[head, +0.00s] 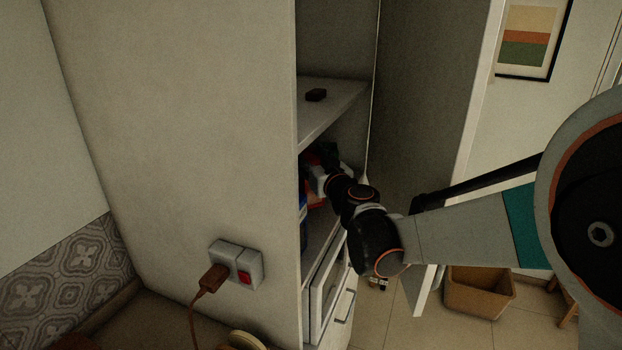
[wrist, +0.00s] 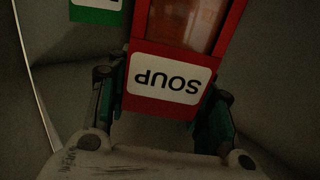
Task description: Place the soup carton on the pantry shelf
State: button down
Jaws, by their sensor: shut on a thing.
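The soup carton (wrist: 170,120) is red with a white label, and its "SOUP" lettering reads upside down in the wrist view. My gripper (wrist: 165,98) is shut on it, with one green-and-black finger on each side. In the head view my gripper (head: 328,168) reaches into the pantry between two shelf boards, and only a bit of red shows beside it. The pantry shelf (head: 325,236) below it is partly hidden by the side panel and my arm. I cannot tell whether the carton touches the shelf.
A green item with a white label (wrist: 95,12) stands near the carton. A blue item (head: 303,217) shows at the panel edge. The upper board (head: 335,104) holds a small dark block (head: 316,95). The side panel (head: 190,120) and open door (head: 425,110) flank the opening.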

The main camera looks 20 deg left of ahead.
jog(key=shift+s+f+b, duration=0.1)
jog(key=shift+f+b, duration=0.25)
jog(key=shift+f, duration=1.85)
jog(key=shift+f, duration=0.2)
jog(key=c, duration=1.1)
grip_release()
jog(key=shift+o, duration=0.2)
jog(key=shift+r, duration=0.1)
jog(key=shift+r, duration=0.1)
jog(key=shift+s+d, duration=0.15)
jog(key=shift+d, duration=0.05)
jog(key=v, duration=1.1)
jog(key=shift+s+d+p, duration=0.2)
jog(key=shift+d+p, duration=0.05)
jog(key=shift+p, duration=0.2)
